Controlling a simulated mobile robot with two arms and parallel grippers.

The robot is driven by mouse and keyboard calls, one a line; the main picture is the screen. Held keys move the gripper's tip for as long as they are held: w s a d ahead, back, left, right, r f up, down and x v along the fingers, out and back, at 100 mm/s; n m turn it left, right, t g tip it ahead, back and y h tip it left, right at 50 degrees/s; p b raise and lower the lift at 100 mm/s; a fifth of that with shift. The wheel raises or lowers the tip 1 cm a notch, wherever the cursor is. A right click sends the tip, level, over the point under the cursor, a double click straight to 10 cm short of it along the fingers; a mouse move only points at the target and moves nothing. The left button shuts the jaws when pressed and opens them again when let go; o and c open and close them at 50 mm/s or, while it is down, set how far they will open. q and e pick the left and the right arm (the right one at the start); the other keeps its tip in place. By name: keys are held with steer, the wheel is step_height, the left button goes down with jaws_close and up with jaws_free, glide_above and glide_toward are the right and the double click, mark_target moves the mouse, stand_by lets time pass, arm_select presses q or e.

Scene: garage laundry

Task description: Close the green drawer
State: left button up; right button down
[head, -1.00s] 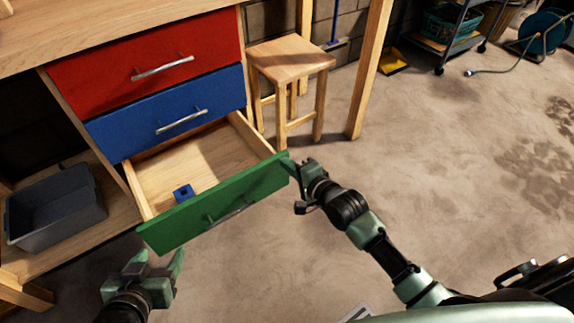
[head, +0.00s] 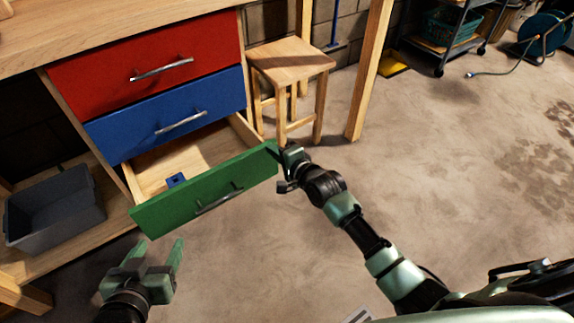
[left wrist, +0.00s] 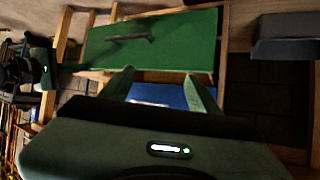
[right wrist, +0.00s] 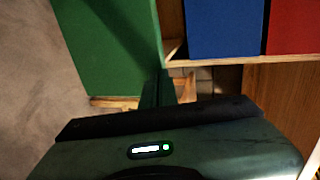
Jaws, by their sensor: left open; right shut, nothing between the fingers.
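The green drawer (head: 205,190) is the lowest of three and stands partly open, with a small blue block (head: 176,180) inside. My right gripper (head: 281,152) is shut and empty at the right end of the green front, and appears to touch it. In the right wrist view its fingers (right wrist: 158,88) lie at the edge of the green front (right wrist: 110,45). My left gripper (head: 152,252) is open and empty, low in front of the drawer's left end and apart from it. The left wrist view shows the green front (left wrist: 150,42) beyond its fingers.
The blue drawer (head: 165,112) and red drawer (head: 145,62) above are shut. A grey bin (head: 55,210) sits on the lower shelf at left. A wooden stool (head: 290,62) stands right of the drawers. The floor at right is mostly clear.

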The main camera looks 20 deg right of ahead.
mark_target(265, 143)
steer(key=w, duration=0.2)
steer(key=w+a+b, duration=0.1)
steer(key=w, duration=0.1)
steer(key=shift+a+f, duration=0.1)
steer(key=shift+a, duration=0.1)
arm_select(q)
steer(key=w+d+r+t+h+b, duration=0.1)
steer(key=r+t+h, duration=0.1)
steer(key=r+t, duration=0.3)
steer(key=w+d+r+t+h+b, duration=0.1)
steer(key=r+t, duration=0.5)
steer(key=r, duration=0.8)
steer(key=shift+d+m+h+b, duration=0.3)
steer(key=shift+d+h+b, duration=0.2)
steer(key=shift+d+b, duration=0.1)
arm_select(e)
steer(key=w+a, duration=0.2)
steer(key=w, duration=0.6)
steer(key=shift+w+a, duration=0.15)
steer(key=shift+a, duration=0.15)
arm_select(q)
steer(key=shift+f, duration=0.1)
